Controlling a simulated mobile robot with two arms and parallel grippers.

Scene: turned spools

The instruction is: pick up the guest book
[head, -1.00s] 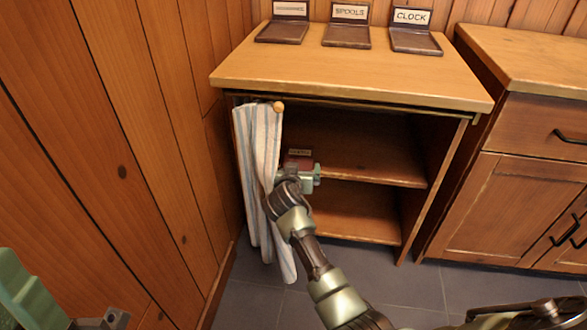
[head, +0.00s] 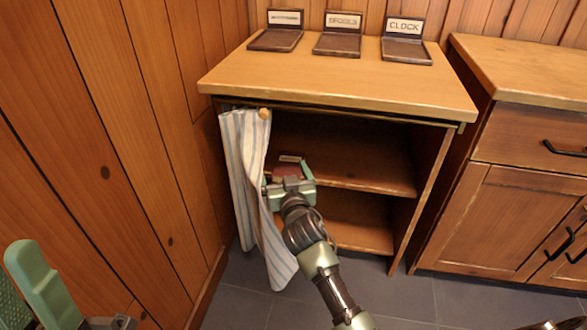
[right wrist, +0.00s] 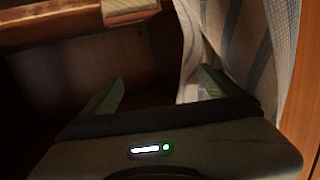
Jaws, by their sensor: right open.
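The dark red guest book (head: 286,172) lies on the upper shelf of the open cabinet, near its left side. My right gripper partly hides it in the head view. In the right wrist view, what looks like its pale edge (right wrist: 130,12) shows at the top, on the shelf edge. My right gripper (head: 290,183) is open and empty in front of the book, apart from it in the wrist view (right wrist: 158,86). Part of my left gripper (head: 40,285) shows at the lower left, far from the book; its opening is unclear.
A striped curtain (head: 245,190) hangs at the cabinet's left, close beside my right gripper. The shelf (head: 370,178) is bare to the right. Labelled stands, one reading CLOCK (head: 405,50), are on the cabinet top (head: 340,85). A wooden wall (head: 110,150) is at left.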

